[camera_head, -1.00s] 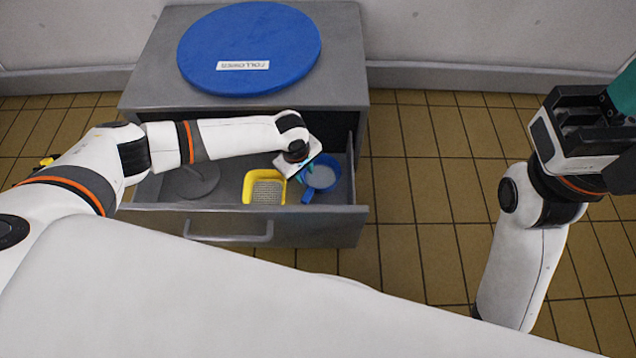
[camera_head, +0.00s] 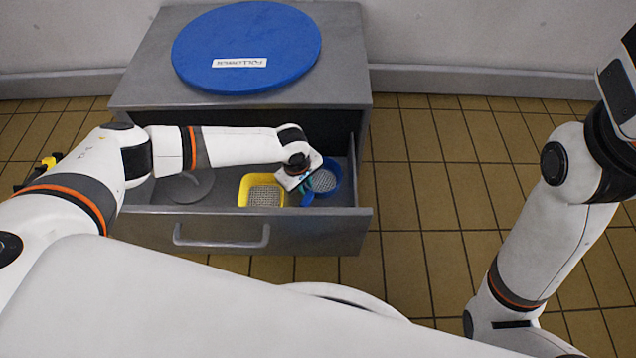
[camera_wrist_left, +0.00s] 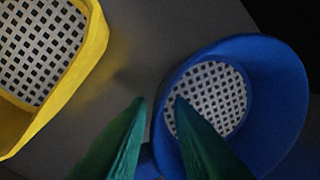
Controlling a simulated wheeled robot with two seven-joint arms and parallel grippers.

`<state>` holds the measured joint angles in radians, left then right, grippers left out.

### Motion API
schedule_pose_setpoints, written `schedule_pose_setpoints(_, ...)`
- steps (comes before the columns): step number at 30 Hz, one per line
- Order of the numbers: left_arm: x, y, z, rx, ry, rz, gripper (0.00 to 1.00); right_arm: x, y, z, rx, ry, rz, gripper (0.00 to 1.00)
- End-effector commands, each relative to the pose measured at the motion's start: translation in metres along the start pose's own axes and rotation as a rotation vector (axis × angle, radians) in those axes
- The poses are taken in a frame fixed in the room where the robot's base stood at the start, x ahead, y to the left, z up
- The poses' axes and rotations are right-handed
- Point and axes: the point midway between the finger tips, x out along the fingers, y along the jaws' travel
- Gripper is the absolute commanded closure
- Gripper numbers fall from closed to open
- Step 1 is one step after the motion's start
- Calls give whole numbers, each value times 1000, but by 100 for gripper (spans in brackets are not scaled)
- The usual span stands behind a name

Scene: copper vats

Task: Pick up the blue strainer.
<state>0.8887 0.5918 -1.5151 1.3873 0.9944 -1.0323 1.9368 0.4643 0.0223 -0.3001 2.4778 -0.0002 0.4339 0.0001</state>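The blue strainer (camera_head: 334,185) lies in the open drawer, right of the yellow strainer (camera_head: 243,190). It is round, with a pale mesh and a short blue handle; in the left wrist view its rim (camera_wrist_left: 285,110) fills the right side. My left gripper (camera_head: 304,184) is over the strainer's left edge. In the left wrist view its green fingers (camera_wrist_left: 160,100) are apart, one outside the rim and one over the mesh, with the handle partly hidden between them. Whether they touch it I cannot tell. My right gripper (camera_head: 620,85) is cut off at the right edge, its fingers out of view.
The grey drawer (camera_head: 220,237) is pulled out of a grey cabinet (camera_head: 345,75). A grey round lid (camera_head: 185,187) lies in its left part. A large blue disc (camera_head: 245,35) with a white label is on top. The tiled floor (camera_head: 430,200) on the right is clear.

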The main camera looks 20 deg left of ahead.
Motion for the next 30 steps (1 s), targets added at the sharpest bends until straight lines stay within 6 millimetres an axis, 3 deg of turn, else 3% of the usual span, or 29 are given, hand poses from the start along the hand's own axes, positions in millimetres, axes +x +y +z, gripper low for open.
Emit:
schedule_pose_setpoints(1, 0, 0, 0, 0, 0, 0, 89, 0, 0, 0, 0, 0, 0, 64)
schedule_pose_setpoints(3, 0, 0, 0, 0, 0, 0, 100, 0, 0, 0, 0, 0, 0, 64)
schedule_pose_setpoints(17, -5, 0, 0, 0, 0, 0, 100, 4, 0, 0, 1, -3, 0, 64)
schedule_pose_setpoints(22, -24, -3, 0, 0, 1, -1, 100, -5, -4, -11, 6, 50, -17, 64)
schedule_pose_setpoints(30, -75, -10, -1, 1, 2, -1, 100, -22, -9, -24, 20, 156, -59, 64)
